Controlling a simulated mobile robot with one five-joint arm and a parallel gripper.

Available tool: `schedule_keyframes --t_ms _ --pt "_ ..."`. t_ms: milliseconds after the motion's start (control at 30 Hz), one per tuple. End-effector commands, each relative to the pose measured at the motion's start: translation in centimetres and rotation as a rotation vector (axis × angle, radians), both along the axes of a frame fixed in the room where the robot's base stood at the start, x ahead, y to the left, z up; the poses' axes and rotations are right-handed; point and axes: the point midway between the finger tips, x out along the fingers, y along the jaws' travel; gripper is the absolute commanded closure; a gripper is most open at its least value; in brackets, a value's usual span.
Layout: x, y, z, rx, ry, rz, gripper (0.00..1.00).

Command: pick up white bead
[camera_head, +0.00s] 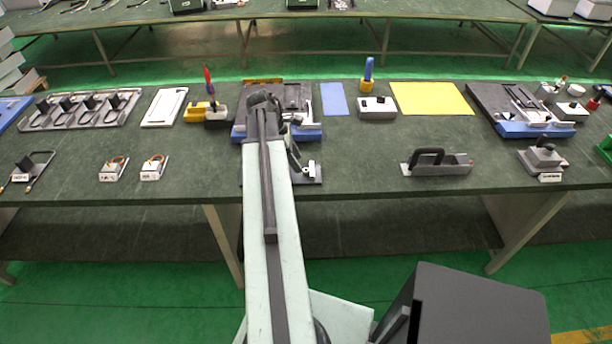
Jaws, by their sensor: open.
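I cannot make out a white bead; it is too small or hidden at this scale. My arm reaches up the middle of the view over the green workbench (360,150). Its dark end and my gripper (302,163) are small and hard to separate from the fixtures behind them. My gripper appears low beside the blue-based fixture (308,135), close to the bench's front half. It is open, and I see nothing held in it. My arm hides part of that fixture and the bench behind it.
Left of my arm are two small white blocks with orange loops (114,170), a white tray (165,107) and a rack (82,110). To the right are a grey box (377,108), a yellow mat (432,98) and a black-handled tool (437,163). Bare bench lies between them.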

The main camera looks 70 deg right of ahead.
Motion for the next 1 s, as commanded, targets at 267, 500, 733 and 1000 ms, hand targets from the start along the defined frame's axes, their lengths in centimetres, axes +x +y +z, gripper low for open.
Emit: schedule_keyframes --t_ms 267,500,733,1000 --pt "-1.5 -0.5 -4.4 0.000 0.000 -0.001 0.52" --pt "-1.6 -0.5 -4.0 0.000 0.000 -0.001 0.61" --pt "-1.6 -0.5 -4.0 0.000 0.000 -0.001 1.00" --pt "-1.6 -0.6 -3.7 0.000 0.000 -0.001 1.00"
